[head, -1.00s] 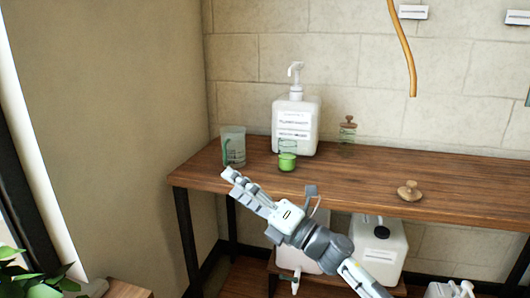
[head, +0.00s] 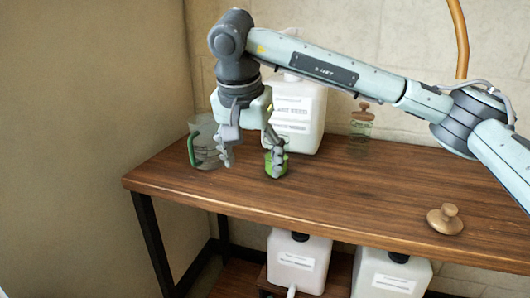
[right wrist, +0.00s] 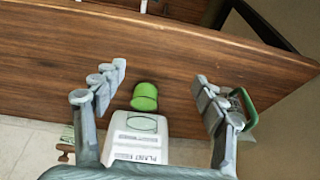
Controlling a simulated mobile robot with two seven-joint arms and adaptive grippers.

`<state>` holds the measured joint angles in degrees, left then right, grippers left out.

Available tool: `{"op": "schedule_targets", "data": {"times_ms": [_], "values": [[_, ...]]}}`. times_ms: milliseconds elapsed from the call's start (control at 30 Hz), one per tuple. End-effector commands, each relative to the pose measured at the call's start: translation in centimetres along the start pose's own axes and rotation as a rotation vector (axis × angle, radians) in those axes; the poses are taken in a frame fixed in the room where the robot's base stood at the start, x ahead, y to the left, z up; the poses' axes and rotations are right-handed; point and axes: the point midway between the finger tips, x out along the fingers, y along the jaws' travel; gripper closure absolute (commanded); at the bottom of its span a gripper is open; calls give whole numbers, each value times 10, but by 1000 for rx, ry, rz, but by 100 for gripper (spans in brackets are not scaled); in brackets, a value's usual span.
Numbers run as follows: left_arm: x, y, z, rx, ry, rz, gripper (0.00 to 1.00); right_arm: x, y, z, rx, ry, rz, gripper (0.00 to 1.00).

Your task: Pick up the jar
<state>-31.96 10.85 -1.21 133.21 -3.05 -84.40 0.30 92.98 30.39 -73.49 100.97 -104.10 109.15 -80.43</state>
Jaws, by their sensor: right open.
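Another glass jar with a wooden lid (head: 361,126) stands farther back, to the right. My left gripper is out of view.
A clear pitcher with a green handle (head: 205,143) stands just left of my gripper. A loose wooden lid (head: 445,219) lies at the right. The table's (head: 335,205) front middle is clear.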

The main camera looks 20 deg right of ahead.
Motion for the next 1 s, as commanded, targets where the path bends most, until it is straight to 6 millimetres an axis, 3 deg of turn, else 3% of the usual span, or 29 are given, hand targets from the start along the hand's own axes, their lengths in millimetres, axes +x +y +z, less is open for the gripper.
{"op": "schedule_targets", "data": {"times_ms": [167,600,1000], "values": [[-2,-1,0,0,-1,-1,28,-6,12,-21,-8,61,42,29],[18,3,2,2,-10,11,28,23,12,-102,-7,57,42,29],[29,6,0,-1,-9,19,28,36,12,-127,-9,55,42,29]]}}
